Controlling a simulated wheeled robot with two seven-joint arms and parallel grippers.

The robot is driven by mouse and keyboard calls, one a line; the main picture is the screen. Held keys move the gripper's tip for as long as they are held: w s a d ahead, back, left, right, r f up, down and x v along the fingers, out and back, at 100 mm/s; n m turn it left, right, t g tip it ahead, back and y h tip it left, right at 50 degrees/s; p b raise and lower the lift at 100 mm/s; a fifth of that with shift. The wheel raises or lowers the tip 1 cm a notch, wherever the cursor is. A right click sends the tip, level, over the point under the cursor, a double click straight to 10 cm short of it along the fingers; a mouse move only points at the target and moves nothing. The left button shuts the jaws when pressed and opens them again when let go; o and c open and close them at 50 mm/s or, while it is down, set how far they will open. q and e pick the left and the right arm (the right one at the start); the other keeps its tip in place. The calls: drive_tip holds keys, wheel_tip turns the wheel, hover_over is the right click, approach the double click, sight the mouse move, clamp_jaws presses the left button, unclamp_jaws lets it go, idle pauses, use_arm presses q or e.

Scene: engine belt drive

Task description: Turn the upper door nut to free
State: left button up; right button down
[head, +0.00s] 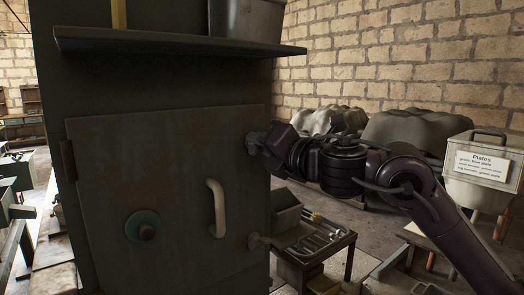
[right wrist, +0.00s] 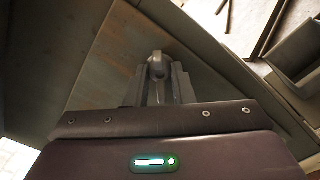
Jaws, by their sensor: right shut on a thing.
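The grey metal door (head: 170,190) of the cabinet is closed, with a pale curved handle (head: 217,208) and a round greenish disc with a knob (head: 143,227). The upper door nut (head: 253,144) sits at the door's upper right edge. My right gripper (head: 266,142) reaches it from the right and is shut on it. In the right wrist view the two fingers (right wrist: 157,88) stand on either side of the grey nut (right wrist: 157,64), whose rounded end shows beyond them. A similar lower nut (head: 256,241) sits lower on the same edge. My left gripper does not show.
A shelf (head: 180,43) juts out above the door, with a grey bin (head: 246,18) on it. A low tool cart (head: 318,240) and covered lumpy shapes (head: 415,130) stand to the right. A white labelled bin (head: 480,185) is at far right.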

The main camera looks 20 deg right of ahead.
drive_tip(key=shift+n+b, duration=1.6)
drive_tip(key=shift+n, duration=3.1)
drive_tip(key=c, duration=1.3)
unclamp_jaws()
drive_tip(key=shift+o, duration=0.2)
